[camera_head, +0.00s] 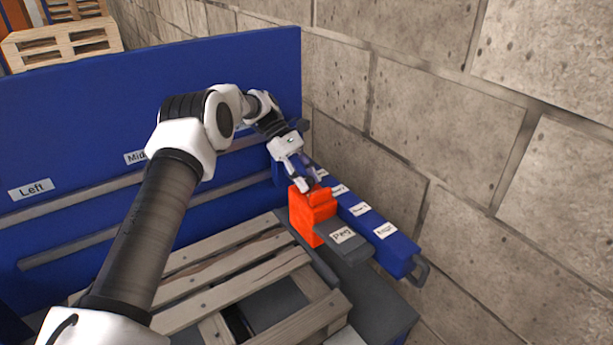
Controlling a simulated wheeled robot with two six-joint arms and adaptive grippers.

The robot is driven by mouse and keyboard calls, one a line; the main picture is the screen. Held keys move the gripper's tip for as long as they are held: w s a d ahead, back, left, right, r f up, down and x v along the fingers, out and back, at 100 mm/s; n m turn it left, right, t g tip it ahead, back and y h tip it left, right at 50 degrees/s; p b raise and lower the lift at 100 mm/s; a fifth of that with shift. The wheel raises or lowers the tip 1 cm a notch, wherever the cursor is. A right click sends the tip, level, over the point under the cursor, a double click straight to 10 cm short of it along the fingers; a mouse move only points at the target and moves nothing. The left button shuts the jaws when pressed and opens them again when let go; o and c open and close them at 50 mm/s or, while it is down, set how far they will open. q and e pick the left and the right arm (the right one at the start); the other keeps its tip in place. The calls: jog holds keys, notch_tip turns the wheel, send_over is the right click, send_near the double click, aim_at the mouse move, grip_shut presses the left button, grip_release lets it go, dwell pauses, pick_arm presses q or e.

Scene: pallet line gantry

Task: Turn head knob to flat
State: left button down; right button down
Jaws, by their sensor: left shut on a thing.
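The orange head (306,222) stands at the right end of the blue panel, beside a grey block labelled "Peg" (343,240). My left arm reaches in from the lower left across the pallet. My left gripper (308,184) points down at the top of the orange head, with its fingers shut on the head knob. The fingers cover most of the knob, so its angle cannot be read. My right gripper is not in view.
A blue bar (402,256) with several white labels and an end handle runs beside the head, near the block wall (455,160). A wooden pallet (240,275) lies below my arm. The blue panel (80,130) behind carries "Left" and "Mid" labels.

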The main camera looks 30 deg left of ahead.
pick_arm(q)
jog(key=shift+f+m+g, duration=0.25)
jog(key=shift+m+g, duration=0.75)
jog(key=shift+m, duration=0.2)
jog(key=shift+m+g+y, duration=0.3)
jog(key=shift+m+y, duration=0.1)
jog(key=shift+r, duration=0.1)
jog(key=c, duration=1.1)
grip_release()
jog(key=o, duration=0.4)
jog(key=shift+w, duration=0.1)
jog(key=shift+c, duration=0.2)
jog(key=shift+r, duration=0.15)
